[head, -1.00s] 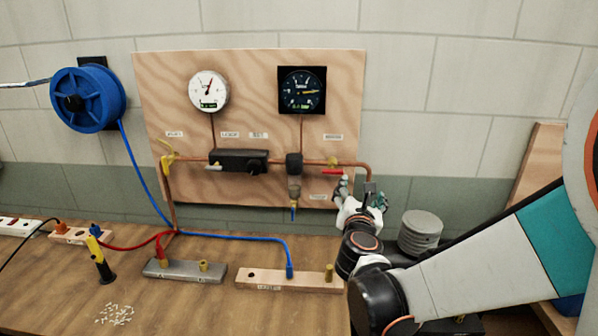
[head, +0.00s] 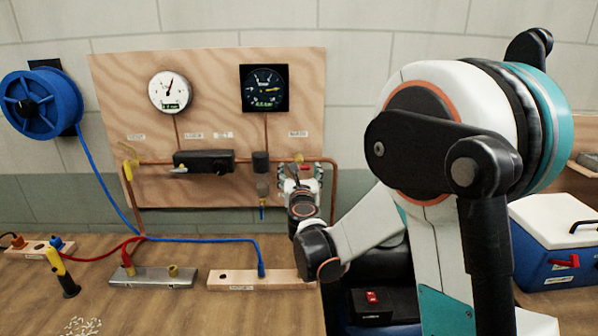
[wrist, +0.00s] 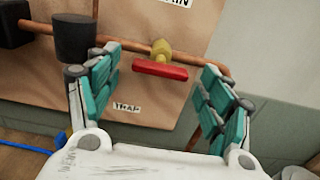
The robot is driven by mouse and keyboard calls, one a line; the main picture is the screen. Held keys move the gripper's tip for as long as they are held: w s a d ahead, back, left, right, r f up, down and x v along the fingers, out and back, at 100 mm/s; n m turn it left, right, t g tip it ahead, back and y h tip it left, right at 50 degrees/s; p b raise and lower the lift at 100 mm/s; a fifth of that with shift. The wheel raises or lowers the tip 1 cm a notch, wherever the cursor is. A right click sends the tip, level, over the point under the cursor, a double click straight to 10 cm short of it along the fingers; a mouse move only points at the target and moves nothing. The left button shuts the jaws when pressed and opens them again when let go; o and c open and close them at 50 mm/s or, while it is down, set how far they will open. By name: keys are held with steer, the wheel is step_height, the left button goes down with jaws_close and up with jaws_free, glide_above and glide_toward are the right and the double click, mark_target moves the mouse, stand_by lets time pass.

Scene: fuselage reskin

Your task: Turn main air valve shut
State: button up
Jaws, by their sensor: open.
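The main air valve has a brass body (wrist: 161,48) and a red lever handle (wrist: 160,69), under a label ending in "AIN" in the wrist view. The handle lies roughly along the copper pipe (wrist: 120,45). My gripper (wrist: 163,85) is open and empty. Its teal-padded fingers stand to the left and right of the handle, apart from it. In the head view my gripper (head: 300,178) is in front of the valve at the board's lower right and mostly hides it.
The plywood board (head: 215,80) carries a white gauge (head: 170,92), a dark gauge (head: 264,89) and a black regulator block (head: 204,161). A dark cylindrical fitting (wrist: 74,38) is close to my left finger. A blue cooler (head: 560,250) stands at right.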

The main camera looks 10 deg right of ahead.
steer(key=shift+w+d, duration=0.15)
steer(key=shift+w, duration=0.6)
steer(key=shift+w+d, duration=0.15)
steer(key=shift+w, duration=0.6)
steer(key=c, duration=1.1)
steer(key=shift+o, duration=0.2)
